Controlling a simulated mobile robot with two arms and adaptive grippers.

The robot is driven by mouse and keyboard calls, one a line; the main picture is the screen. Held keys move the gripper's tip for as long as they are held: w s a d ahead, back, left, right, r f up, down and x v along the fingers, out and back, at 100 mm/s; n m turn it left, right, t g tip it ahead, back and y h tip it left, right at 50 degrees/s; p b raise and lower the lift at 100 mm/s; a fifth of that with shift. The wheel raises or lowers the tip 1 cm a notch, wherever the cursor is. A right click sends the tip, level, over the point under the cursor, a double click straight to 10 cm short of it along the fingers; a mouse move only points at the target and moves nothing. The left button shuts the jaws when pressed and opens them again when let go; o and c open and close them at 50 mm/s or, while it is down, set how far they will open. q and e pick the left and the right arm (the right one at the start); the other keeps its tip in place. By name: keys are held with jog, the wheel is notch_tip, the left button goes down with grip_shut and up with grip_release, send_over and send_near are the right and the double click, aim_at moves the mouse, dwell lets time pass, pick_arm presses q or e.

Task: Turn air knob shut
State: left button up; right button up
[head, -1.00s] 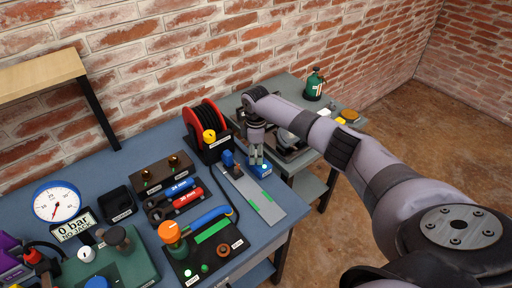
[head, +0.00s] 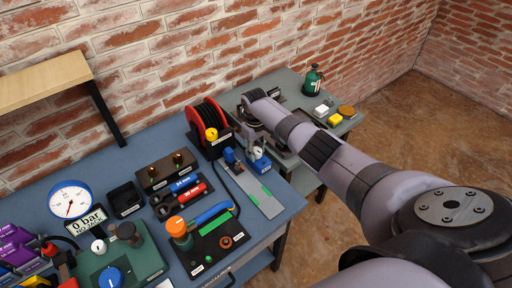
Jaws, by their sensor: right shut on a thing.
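A small blue block (head: 260,164) with a white label stands at the right end of the blue bench, beside a grey metal strip. A small pale knob-like part (head: 258,151) shows on top of it. My right gripper (head: 257,147) points down over this block, its fingers shut on what seems to be that part. The fingertips are small and partly hidden, so the exact grip is unclear. My left gripper is not in view. A round gauge (head: 70,199) and a display (head: 87,219) reading 0 bar stand at the left.
A red hose reel (head: 205,124) stands just left of my right gripper. A black panel with an orange knob (head: 176,225), a green unit with a blue knob (head: 110,278), and wrenches (head: 181,194) crowd the bench. A grey side table (head: 292,80) holds a green bottle (head: 313,79).

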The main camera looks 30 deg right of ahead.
aim_at(256, 150)
jog(key=shift+m, duration=0.9)
jog(key=shift+p, duration=0.3)
jog(key=o, duration=1.2)
jog(key=shift+c, duration=0.2)
jog(key=shift+r, duration=0.2)
notch_tip(256, 150, up, 12)
jog(key=shift+f, duration=0.15)
jog(key=shift+a+f, duration=0.1)
